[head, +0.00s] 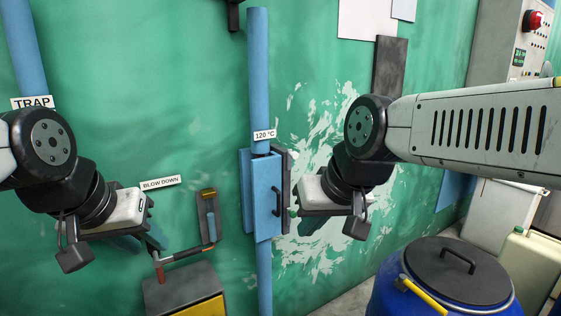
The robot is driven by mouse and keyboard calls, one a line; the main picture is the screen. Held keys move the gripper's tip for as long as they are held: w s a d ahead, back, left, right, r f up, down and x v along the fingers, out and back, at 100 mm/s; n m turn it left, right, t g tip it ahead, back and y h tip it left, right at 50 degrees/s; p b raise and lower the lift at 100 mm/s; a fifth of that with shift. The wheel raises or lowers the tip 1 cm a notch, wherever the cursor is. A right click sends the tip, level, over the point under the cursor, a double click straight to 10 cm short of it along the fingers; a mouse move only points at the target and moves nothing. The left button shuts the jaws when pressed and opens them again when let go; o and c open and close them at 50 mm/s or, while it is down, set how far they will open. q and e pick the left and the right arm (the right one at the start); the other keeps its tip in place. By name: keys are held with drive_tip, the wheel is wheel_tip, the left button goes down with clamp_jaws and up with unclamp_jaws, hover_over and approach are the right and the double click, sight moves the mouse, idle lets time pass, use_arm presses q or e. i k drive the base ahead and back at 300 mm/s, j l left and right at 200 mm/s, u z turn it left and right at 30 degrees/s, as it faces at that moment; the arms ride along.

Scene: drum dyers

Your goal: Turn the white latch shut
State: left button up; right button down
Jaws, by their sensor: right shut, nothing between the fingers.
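A blue box (262,185) with a dark handle (276,202) is fixed on the blue vertical pipe in mid-view. A small pale piece (294,154) shows at the top right edge of the box, by a dark plate; it may be the white latch, but it is too small to tell its position. My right gripper (297,211) is shut and empty, its tips close to the right side of the box, below the pale piece. I cannot tell whether they touch it. My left gripper (159,238) is near the wall at left, under the BLOW DOWN label; its fingers are partly hidden.
The blue pipe (258,70) runs down the green wall, with a 120 °C label (265,135). A blue drum (395,290) with a dark lid is at lower right.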

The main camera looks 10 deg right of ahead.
sight(290, 154)
drive_tip(key=i+l, duration=0.35)
drive_tip(key=l, duration=0.15)
drive_tip(key=i+l+z, duration=0.1)
drive_tip(key=i+l, duration=0.2)
drive_tip(key=l, duration=0.2)
drive_tip(key=k+l+z, duration=0.35)
drive_tip(key=k+l, duration=0.15)
drive_tip(key=k, duration=0.15)
